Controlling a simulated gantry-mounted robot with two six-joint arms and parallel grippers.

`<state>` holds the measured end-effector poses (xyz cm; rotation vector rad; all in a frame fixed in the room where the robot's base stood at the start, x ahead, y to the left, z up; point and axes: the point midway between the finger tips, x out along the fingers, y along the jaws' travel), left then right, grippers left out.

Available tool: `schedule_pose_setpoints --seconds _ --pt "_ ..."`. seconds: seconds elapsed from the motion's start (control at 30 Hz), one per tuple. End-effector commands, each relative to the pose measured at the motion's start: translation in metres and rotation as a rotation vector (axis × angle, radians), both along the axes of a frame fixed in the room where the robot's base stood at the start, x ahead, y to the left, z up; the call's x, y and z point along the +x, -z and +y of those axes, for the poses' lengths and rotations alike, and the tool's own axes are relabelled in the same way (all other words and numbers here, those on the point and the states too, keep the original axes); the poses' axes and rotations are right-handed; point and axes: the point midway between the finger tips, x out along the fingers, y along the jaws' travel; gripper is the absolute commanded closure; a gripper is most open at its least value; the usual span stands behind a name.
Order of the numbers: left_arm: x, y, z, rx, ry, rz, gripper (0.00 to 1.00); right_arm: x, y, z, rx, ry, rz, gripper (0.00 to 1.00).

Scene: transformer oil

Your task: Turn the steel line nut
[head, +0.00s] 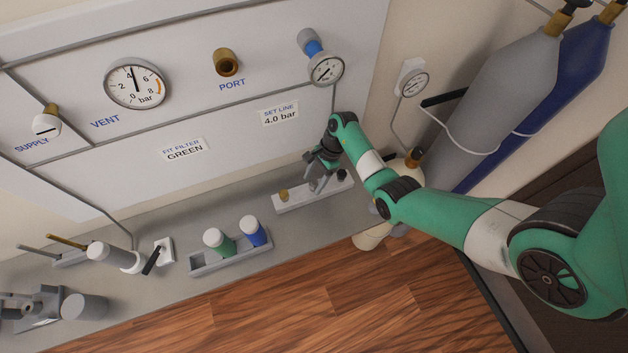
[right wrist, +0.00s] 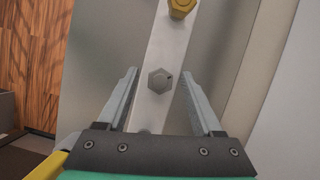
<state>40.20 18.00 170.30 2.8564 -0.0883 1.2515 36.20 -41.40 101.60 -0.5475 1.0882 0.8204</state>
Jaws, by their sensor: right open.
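In the right wrist view a grey steel hex nut (right wrist: 160,80) sits on a pale strip (right wrist: 170,45), and a brass hex nut (right wrist: 182,7) sits farther up the strip. My right gripper (right wrist: 158,76) is open, with one finger on each side of the steel nut and a gap on both sides. I cannot tell how far the fingertips are above the strip. In the head view my right gripper (head: 315,180) is over the strip (head: 290,206) on the bench and hides the steel nut. The brass nut (head: 284,195) shows at the strip's left end. My left gripper is not in view.
A tray (head: 208,267) with a green-bodied filter (head: 219,243) and a blue-bodied filter (head: 253,231) stands left of the strip. The gauge panel (head: 215,120) rises behind the bench. Gas cylinders (head: 500,95) stand at the right. Bare bench lies between tray and strip.

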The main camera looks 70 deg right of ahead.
Motion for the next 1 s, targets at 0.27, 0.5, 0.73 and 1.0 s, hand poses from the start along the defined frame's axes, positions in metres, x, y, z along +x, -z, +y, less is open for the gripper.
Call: schedule_pose_setpoints --seconds 0.27,0.5,0.73,1.0 --pt "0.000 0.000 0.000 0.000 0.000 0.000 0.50 0.000 0.000 0.000 -0.001 0.000 -0.001 0.47" --pt "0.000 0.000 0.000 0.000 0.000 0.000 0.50 0.000 0.000 0.000 0.000 0.000 0.000 0.90" --pt "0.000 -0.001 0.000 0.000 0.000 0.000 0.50 0.000 -0.001 0.000 0.000 0.001 0.000 1.00" --pt "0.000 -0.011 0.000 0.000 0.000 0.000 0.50 -0.001 -0.003 0.001 0.002 0.050 0.000 1.00"
